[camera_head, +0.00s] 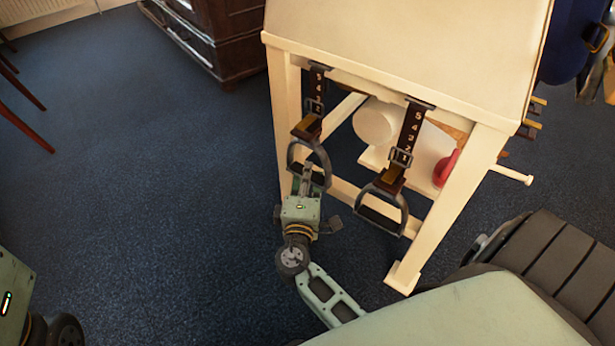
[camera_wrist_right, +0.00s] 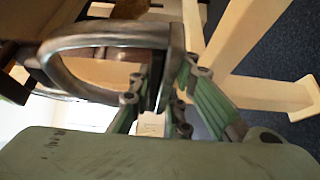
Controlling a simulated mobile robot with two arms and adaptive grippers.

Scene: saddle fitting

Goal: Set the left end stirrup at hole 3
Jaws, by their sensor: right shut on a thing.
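The left end stirrup (camera_head: 296,150), a grey metal loop with a dark tread, hangs from the left dark strap (camera_head: 318,84) on the cream stand. Numerals 5, 4 and 3 show on that strap, and its buckle (camera_head: 314,106) sits just below the 3. My right gripper (camera_head: 305,180) is shut on the lower part of this stirrup. In the right wrist view the stirrup (camera_wrist_right: 110,40) loops large above the fingers (camera_wrist_right: 160,95), which pinch one side of it. My left gripper is out of view.
The stand's front right leg (camera_head: 450,195) is close by. A white cylinder (camera_head: 375,123) and a red object (camera_head: 446,167) lie behind.

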